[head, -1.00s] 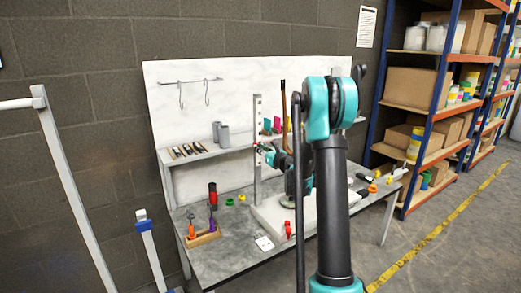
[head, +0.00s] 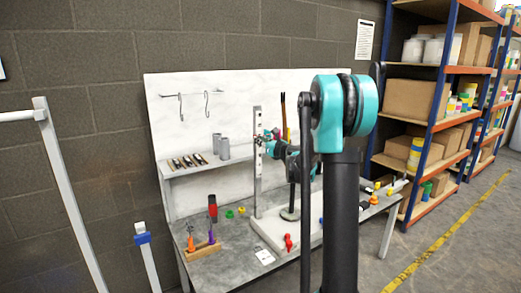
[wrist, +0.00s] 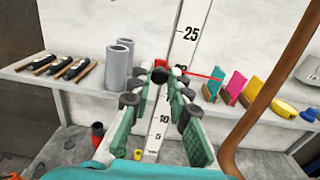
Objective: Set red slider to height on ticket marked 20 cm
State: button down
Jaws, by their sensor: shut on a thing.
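The upright white scale (wrist: 190,30) carries black numbers; 25 shows above my gripper, and 10 and 5 show below it. The red slider (wrist: 161,64) is on the scale below the 25, with a thin red pointer (wrist: 205,76) reaching right. My gripper (wrist: 160,76) is shut on the slider, and its fingers hide much of the slider and the marks beside it. In the head view the scale post (head: 257,180) stands on a white base, with my gripper (head: 270,138) at its upper part. A white card (head: 264,257), perhaps the ticket, lies on the bench; its writing is unreadable.
A brown curved bar (wrist: 270,90) runs close on the right. A wooden tool holder (head: 203,249) stands on the bench.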

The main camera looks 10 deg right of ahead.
jog(key=c, duration=1.4)
grip_release()
jog(key=shift+c, duration=0.2)
jog(key=v, duration=1.2)
